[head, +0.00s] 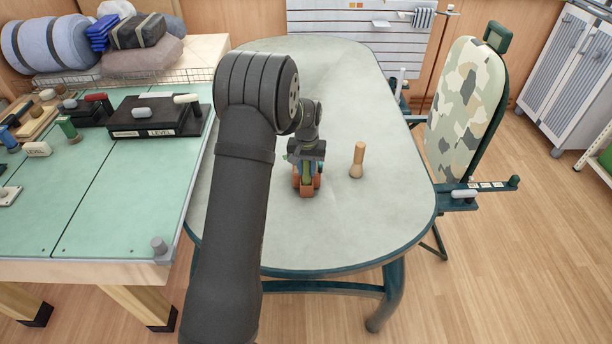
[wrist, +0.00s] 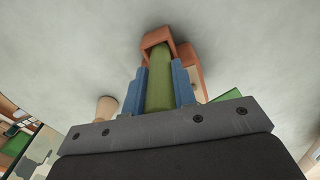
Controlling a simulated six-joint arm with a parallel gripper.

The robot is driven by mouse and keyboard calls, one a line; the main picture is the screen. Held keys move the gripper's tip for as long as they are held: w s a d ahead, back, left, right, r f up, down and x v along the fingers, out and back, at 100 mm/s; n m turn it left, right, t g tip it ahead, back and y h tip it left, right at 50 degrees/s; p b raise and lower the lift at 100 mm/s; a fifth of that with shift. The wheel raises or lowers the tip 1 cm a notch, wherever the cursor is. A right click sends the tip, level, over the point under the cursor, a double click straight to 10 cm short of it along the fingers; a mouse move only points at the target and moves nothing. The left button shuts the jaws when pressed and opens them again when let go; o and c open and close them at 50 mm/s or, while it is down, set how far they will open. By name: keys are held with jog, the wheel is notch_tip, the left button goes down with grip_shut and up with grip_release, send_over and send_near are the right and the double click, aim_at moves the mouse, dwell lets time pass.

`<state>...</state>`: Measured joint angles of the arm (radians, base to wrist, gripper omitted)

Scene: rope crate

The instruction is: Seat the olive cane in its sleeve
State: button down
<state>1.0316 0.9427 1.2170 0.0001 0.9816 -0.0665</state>
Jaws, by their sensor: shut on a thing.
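The olive cane (wrist: 159,82) is a green cylinder held lengthwise between the blue fingers of my gripper (wrist: 159,88) in the wrist view. Its far end meets a terracotta sleeve (wrist: 157,38), a squared piece on the grey table. I cannot tell how far the cane's end is inside it. In the head view my gripper (head: 308,166) points down just above the terracotta sleeve (head: 306,190) near the table's middle. My gripper hides most of the cane there. The gripper is shut on the cane.
A wooden-handled piece with a wider base (head: 357,161) stands right of the sleeve on the grey table (head: 330,235). It also shows in the wrist view (wrist: 105,107). A camouflage-patterned board (head: 465,105) is at the right edge. A green-topped workbench (head: 110,205) stands left. The table front is clear.

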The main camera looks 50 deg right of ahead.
aim_at(307, 175)
jog(key=shift+f, duration=1.7)
dwell(1.1)
jog(key=c, duration=1.1)
grip_release()
jog(key=shift+r, duration=0.1)
notch_tip(307, 175, up, 17)
jog(key=shift+r, duration=0.15)
notch_tip(307, 175, down, 18)
jog(key=shift+r, duration=0.35)
